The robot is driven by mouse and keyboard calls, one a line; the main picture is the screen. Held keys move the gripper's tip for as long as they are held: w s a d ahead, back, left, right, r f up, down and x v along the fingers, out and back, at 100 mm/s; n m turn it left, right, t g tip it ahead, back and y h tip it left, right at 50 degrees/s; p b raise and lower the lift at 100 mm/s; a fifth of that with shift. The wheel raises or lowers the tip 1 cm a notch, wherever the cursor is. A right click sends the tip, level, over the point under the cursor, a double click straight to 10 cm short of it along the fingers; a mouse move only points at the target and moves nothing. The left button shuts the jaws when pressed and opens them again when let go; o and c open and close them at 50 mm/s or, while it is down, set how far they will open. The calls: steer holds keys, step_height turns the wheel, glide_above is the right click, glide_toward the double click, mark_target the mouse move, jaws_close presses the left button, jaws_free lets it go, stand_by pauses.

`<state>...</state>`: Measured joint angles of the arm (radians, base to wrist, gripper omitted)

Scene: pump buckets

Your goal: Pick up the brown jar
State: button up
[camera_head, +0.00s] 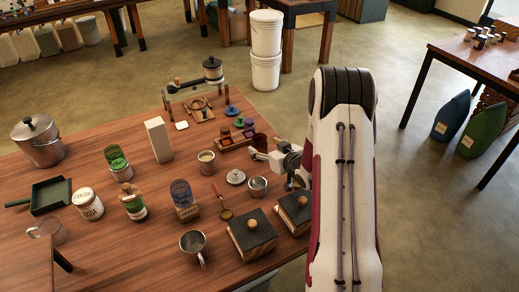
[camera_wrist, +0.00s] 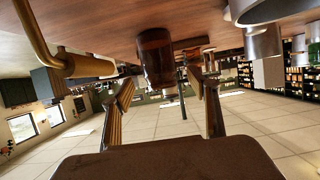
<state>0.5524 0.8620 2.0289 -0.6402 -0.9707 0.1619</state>
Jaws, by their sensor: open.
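The brown jar (camera_head: 206,162) stands upright on the wooden table near its middle, just left of my gripper in the head view. My gripper (camera_head: 258,154) reaches in from the right, low over the table, with a gap to the jar. In the wrist view, which is upside down, the dark brown jar (camera_wrist: 155,55) shows ahead between the two spread fingers of my gripper (camera_wrist: 165,88). The gripper is open and empty. No contact with the jar is visible.
A small rack with coloured pieces (camera_head: 236,135) is close behind. Dark lidded boxes (camera_head: 252,234) are nearer.

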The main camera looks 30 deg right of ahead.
mark_target(263, 148)
steer(key=shift+f, duration=0.2)
stand_by(0.3)
steer(key=shift+f, duration=0.45)
steer(key=shift+w+f, duration=0.2)
steer(key=shift+w, duration=0.05)
steer(key=shift+x, duration=2.2)
steer(key=shift+c, duration=0.4)
steer(key=c, duration=1.3)
